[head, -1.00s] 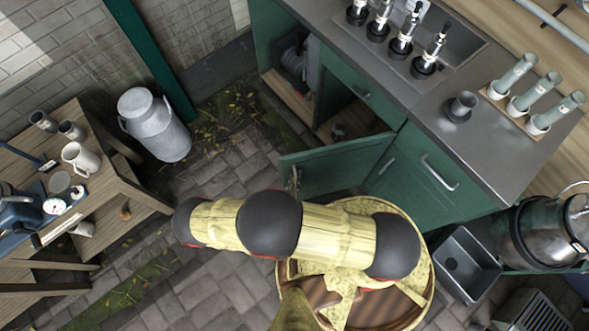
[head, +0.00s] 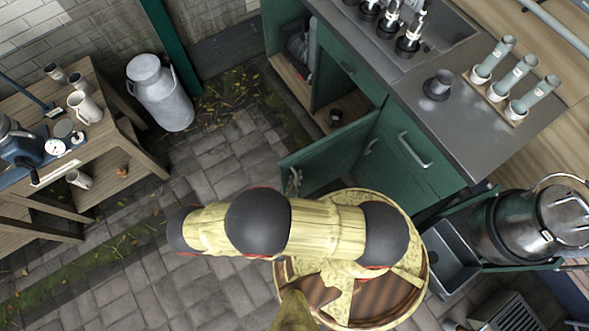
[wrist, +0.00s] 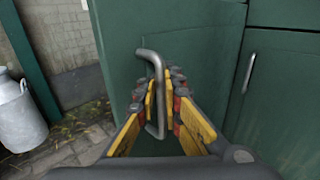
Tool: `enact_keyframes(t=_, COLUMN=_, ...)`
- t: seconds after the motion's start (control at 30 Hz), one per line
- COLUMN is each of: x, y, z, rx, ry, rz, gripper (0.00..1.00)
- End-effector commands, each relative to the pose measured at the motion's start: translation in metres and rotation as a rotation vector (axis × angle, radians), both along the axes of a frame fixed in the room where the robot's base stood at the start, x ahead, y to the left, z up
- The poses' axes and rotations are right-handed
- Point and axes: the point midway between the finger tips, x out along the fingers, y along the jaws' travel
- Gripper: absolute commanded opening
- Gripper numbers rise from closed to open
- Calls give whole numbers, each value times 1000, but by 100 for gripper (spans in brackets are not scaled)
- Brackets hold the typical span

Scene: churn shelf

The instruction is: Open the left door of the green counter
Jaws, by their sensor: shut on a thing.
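The green counter (head: 432,150) stands at the upper right in the head view. Its left door (head: 330,155) is swung out, and the inside of the cabinet (head: 340,88) shows behind it. In the wrist view the door (wrist: 200,45) fills the middle, with a grey bar handle (wrist: 152,58) on it. My gripper (wrist: 162,85) has its yellow-sided fingers shut around this handle. In the head view my arm hides most of the gripper, and only a bit of metal shows at the door's edge. A second door handle (wrist: 248,72) shows to the right.
A metal milk churn (head: 160,92) stands on the paving at the left, apart from the door. A wooden table (head: 95,150) with mugs is at the far left. A sink basin (head: 450,265) and a steel pot (head: 535,225) are at the right. The paving between table and door is clear.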

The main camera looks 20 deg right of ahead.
Motion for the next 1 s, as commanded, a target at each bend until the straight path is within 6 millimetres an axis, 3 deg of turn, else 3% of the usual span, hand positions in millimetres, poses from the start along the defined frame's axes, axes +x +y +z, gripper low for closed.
enact_keyframes(t=0.2, x=2, y=5, z=0, rx=8, ry=-4, rz=6, gripper=0)
enact_keyframes(t=0.23, x=2, y=5, z=0, rx=8, ry=-4, rz=6, gripper=9)
enact_keyframes(t=0.33, x=2, y=4, z=0, rx=7, ry=-4, rz=5, gripper=14)
enact_keyframes(t=0.77, x=1, y=2, z=1, rx=2, ry=0, rz=2, gripper=14)
enact_keyframes(t=1.0, x=1, y=2, z=22, rx=4, ry=-1, rz=2, gripper=14)
